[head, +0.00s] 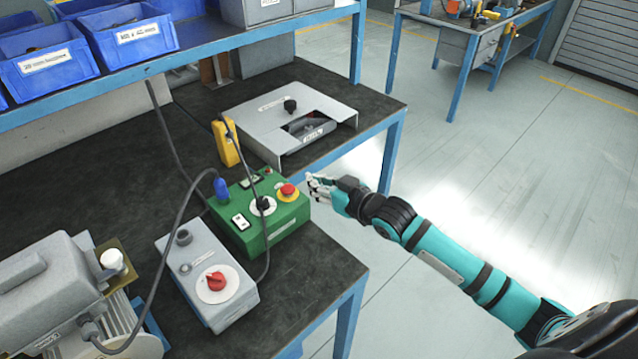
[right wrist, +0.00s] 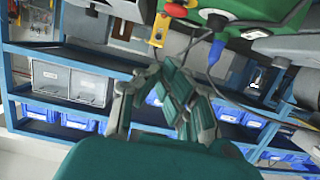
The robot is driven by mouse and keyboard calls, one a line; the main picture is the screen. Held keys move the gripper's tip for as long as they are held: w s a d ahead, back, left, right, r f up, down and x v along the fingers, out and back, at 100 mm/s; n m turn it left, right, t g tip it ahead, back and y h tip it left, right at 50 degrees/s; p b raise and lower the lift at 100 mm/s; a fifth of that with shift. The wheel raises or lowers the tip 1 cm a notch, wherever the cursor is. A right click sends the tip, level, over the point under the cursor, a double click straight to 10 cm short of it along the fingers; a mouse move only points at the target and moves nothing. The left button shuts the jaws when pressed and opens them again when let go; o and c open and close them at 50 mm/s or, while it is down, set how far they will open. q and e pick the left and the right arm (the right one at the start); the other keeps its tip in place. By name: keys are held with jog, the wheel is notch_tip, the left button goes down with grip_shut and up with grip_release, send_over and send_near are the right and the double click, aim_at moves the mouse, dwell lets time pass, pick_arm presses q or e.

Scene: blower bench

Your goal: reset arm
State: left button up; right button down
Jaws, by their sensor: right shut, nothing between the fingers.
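My right gripper (head: 322,188) is at the end of my teal arm, which reaches in from the lower right in the head view. It is shut and empty, just right of the green control box (head: 262,222) and past the bench's edge. I cannot tell whether it touches the box. Its fingers (right wrist: 160,100) also show in the right wrist view, with the green box (right wrist: 262,12) above them. My left gripper is in neither view.
The box has a red button (head: 288,190). A grey switch box (head: 208,285), a grey motor unit (head: 45,290) and a metal housing (head: 290,115) stand on the dark bench (head: 110,190). Blue bins (head: 130,35) sit on the shelf above. The floor (head: 500,170) right of the bench is clear.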

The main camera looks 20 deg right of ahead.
jog(key=shift+s+d+r, duration=0.1)
jog(key=shift+s, duration=0.25)
